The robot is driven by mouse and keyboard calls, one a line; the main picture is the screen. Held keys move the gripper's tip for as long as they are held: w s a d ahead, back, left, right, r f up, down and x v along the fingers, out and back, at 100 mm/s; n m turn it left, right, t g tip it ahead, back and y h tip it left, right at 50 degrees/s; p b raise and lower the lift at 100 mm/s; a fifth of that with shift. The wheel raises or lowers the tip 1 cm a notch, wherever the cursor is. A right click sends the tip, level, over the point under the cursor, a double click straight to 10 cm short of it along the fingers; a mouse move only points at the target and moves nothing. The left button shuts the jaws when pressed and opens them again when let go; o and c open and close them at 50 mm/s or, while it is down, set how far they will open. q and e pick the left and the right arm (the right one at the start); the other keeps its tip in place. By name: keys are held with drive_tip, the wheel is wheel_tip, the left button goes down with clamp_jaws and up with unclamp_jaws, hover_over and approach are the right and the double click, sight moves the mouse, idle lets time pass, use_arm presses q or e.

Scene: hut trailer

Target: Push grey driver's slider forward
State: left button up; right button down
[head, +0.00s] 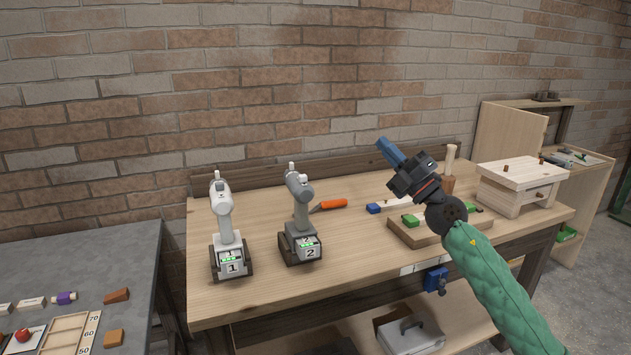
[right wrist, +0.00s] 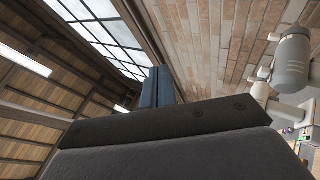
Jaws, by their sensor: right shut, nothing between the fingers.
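The grey driver (head: 300,200) stands upright on its battery base, marked 2, on the wooden workbench. A small pale knob (head: 291,166) sticks up from its top and may be its slider; I cannot tell for sure. My right gripper (head: 388,150), with blue fingers, is shut and empty. It is raised above the bench, to the right of the grey driver and clear of it. In the right wrist view, its fingers (right wrist: 157,87) point up toward the roof windows, and the grey driver (right wrist: 292,65) shows at the right edge. My left gripper is not in view.
A white driver (head: 224,212), marked 1, stands left of the grey one. An orange-handled tool (head: 333,204) lies just right of the grey driver. A green block (head: 411,220), a mallet (head: 449,163) and a wooden box (head: 521,180) are farther right.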

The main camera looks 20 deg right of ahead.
sight(300, 179)
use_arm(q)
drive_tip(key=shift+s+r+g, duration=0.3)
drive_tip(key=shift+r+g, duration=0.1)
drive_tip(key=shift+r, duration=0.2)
use_arm(e)
drive_tip(key=a+f+n+g, duration=0.2)
drive_tip(key=a+f+g, duration=0.4)
drive_tip(key=f+g, duration=0.3)
drive_tip(key=shift+f+g+y, duration=0.3)
drive_tip(key=shift+f, duration=0.65)
